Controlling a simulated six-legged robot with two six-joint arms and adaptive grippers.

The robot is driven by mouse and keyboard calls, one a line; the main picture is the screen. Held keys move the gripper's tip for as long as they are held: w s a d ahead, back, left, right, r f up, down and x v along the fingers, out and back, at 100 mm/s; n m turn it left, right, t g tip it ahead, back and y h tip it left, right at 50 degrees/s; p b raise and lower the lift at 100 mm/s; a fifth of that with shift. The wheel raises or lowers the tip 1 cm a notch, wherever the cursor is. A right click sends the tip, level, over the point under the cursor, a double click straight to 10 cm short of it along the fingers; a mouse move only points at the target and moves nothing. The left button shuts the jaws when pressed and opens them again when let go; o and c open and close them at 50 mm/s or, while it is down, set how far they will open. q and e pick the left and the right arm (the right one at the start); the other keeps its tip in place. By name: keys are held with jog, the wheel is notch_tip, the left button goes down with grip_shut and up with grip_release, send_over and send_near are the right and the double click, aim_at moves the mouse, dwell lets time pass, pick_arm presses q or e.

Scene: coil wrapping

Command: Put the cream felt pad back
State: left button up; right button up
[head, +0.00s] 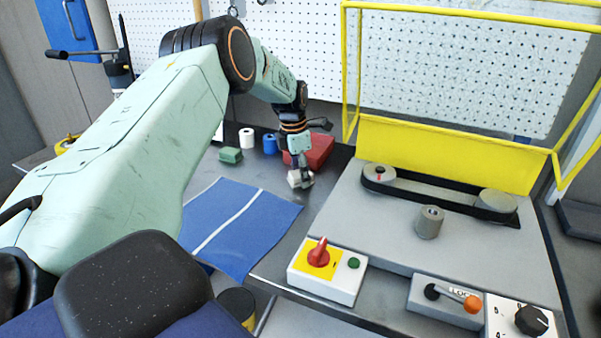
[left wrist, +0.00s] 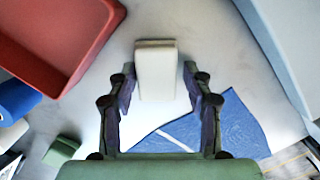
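The cream felt pad (head: 294,179) is a small pale block at the back of the dark table, right of the blue mat (head: 243,221). My left gripper (head: 303,172) points down at it. In the left wrist view the pad (left wrist: 156,72) lies between the two fingertips (left wrist: 159,74). The fingers stand wider than the pad, with a narrow gap at the right finger; the left finger is very close to it. I cannot tell whether the pad touches the table. My right gripper is not in view.
A red tray (head: 318,150) stands just behind the gripper. A green block (head: 231,155), a white roll (head: 246,138) and a blue roll (head: 270,143) are to its left. The belt machine (head: 440,190) with its yellow guard (head: 440,153) is on the right. A red-knob switch box (head: 327,272) is in front.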

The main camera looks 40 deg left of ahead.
aim_at(296, 175)
pick_arm(q)
jog(key=shift+o, duration=1.1)
jog(key=shift+s+d+r, duration=0.2)
jog(key=shift+d+r, duration=0.05)
jog(key=shift+r, duration=0.1)
jog(key=shift+w+a+f, duration=0.2)
jog(key=shift+a+f, duration=0.1)
jog(key=shift+a, duration=0.05)
notch_tip(296, 175, up, 12)
jog(key=s+p, duration=0.1)
jog(key=shift+s+a+r, duration=0.15)
jog(key=shift+s, duration=0.1)
jog(key=shift+w+a, duration=0.1)
